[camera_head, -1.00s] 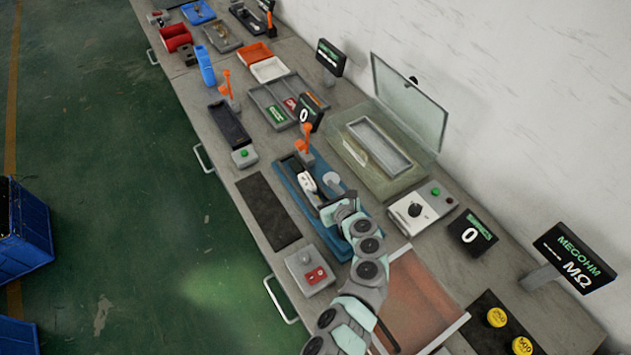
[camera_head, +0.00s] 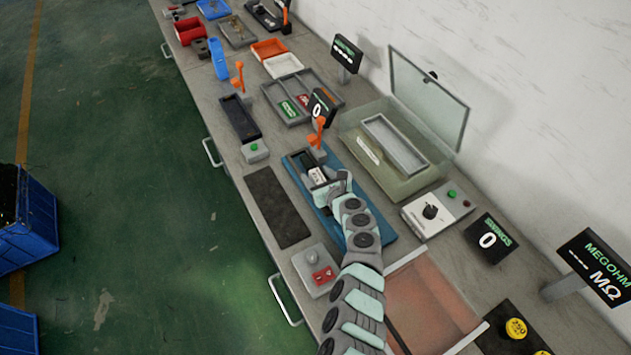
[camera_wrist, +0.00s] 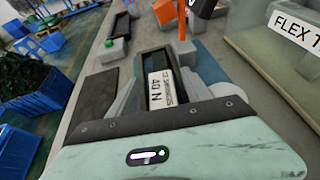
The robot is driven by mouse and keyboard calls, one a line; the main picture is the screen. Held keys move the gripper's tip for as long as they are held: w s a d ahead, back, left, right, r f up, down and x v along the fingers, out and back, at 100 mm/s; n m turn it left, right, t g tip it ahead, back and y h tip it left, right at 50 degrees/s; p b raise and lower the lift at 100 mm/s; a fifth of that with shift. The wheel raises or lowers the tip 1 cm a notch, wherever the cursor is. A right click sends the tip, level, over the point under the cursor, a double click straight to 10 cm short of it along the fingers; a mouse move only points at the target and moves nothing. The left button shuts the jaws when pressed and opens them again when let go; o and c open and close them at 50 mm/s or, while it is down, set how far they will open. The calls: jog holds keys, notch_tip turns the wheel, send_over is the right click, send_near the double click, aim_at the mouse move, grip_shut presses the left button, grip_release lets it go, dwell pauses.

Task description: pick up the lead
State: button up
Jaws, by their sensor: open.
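The lead cannot be made out for sure in either view; my gripper and arm cover part of the blue fixture. My gripper (camera_head: 322,184) is low over the blue fixture (camera_head: 296,170), near its orange lever (camera_head: 318,134). In the wrist view my gripper (camera_wrist: 165,92) is open, its grey fingers on either side of a dark slot with a white "40 N" label (camera_wrist: 167,90). The orange lever (camera_wrist: 186,25) stands just beyond. No held object shows between the fingers.
A clear-lidded box (camera_head: 428,185) holding a grey tray stands to the right. A black mat (camera_head: 278,208) and a grey button box (camera_head: 316,272) lie to the left. A dark tray (camera_head: 238,120) and parts bins lie farther along the bench.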

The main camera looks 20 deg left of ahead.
jog(key=shift+w+a+f, duration=0.15)
jog(key=shift+w+a, duration=0.15)
jog(key=shift+w, duration=0.1)
grip_shut()
dwell(0.4)
